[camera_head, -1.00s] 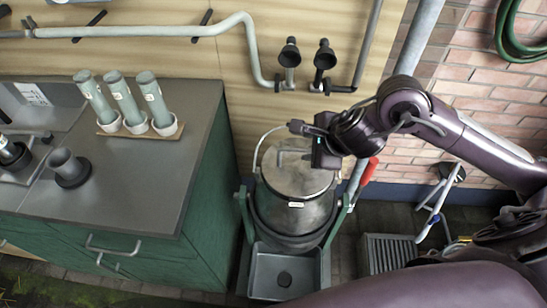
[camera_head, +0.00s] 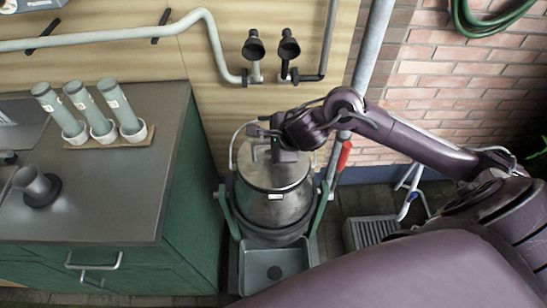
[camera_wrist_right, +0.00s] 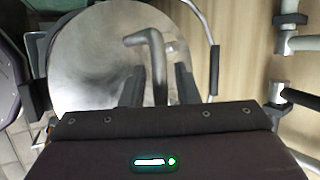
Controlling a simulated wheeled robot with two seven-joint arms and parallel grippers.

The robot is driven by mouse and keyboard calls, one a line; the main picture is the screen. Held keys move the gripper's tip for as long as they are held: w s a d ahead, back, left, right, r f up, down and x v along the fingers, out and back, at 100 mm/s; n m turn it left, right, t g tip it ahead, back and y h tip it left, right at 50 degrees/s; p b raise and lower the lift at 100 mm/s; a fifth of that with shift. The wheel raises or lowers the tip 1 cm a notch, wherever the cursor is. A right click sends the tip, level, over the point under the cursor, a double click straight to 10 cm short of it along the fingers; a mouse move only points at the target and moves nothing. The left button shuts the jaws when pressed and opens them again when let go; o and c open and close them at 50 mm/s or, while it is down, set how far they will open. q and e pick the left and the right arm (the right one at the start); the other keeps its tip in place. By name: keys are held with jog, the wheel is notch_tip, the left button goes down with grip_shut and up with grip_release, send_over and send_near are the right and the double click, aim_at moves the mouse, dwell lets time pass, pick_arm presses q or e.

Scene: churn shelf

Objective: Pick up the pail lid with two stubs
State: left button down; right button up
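The round metal pail lid (camera_head: 287,176) sits on top of the metal pail (camera_head: 277,211), which hangs in a green frame. A bent pipe stub rises from the lid, and the wrist view shows the lid (camera_wrist_right: 95,50) with this stub (camera_wrist_right: 157,62) close up. My right gripper (camera_head: 266,153) is over the lid. In the wrist view its fingers (camera_wrist_right: 158,86) stand apart on either side of the stub, with a gap on both sides. My left gripper is not in view.
A counter (camera_head: 115,190) with several grey-green tubes in white cups stands at the left. A grey basin (camera_head: 258,264) is in front of the pail. Pipes and two black funnels (camera_head: 254,48) are on the wall behind. A red-handled tool (camera_head: 344,155) is right of the pail.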

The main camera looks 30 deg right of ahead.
grip_shut()
dwell(1.1)
jog(key=shift+r, duration=0.15)
